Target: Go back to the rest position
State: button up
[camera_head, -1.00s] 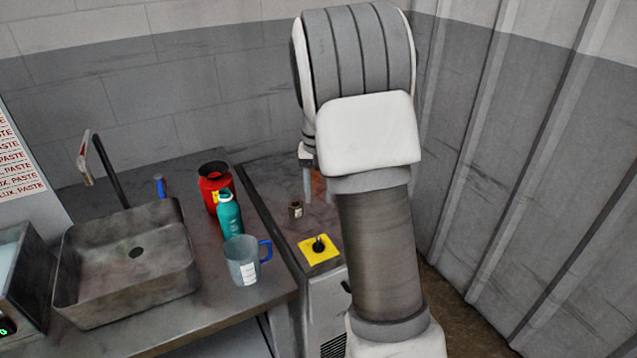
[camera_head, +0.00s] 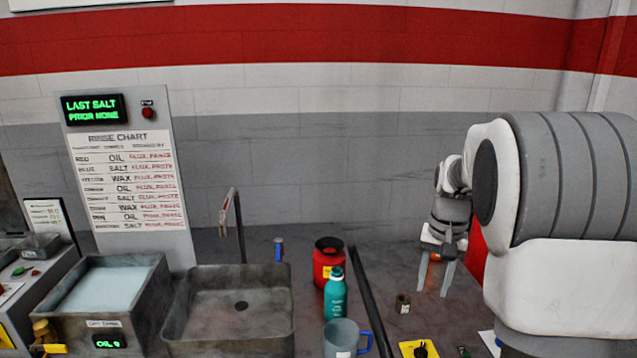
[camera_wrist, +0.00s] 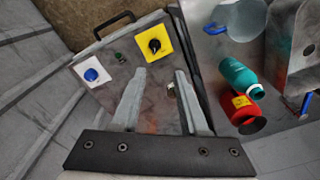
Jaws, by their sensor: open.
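My gripper (camera_head: 432,293) is open and empty, pointing down above the counter right of the dark divider strip. In the wrist view its two fingers (camera_wrist: 161,75) are apart with nothing between them.
A red canister (camera_head: 327,262), teal bottle (camera_head: 335,295) and clear mug (camera_head: 341,338) with a blue handle stand left of the strip. Further left are a sink (camera_head: 227,325), a liquid-filled bath (camera_head: 105,290) and a rinse chart (camera_head: 125,180). A yellow switch plate (camera_head: 418,349) lies at the front.

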jog(key=s+a+r+n+t, duration=0.3)
jog(key=s+a+r, duration=0.55)
jog(key=s, duration=0.35)
jog(key=s+a+n+t, duration=0.2)
jog(key=s+a, duration=0.1)
jog(key=s, duration=0.9)
jog(key=shift+a+f, duration=0.15)
jog(key=shift+a, duration=0.25)
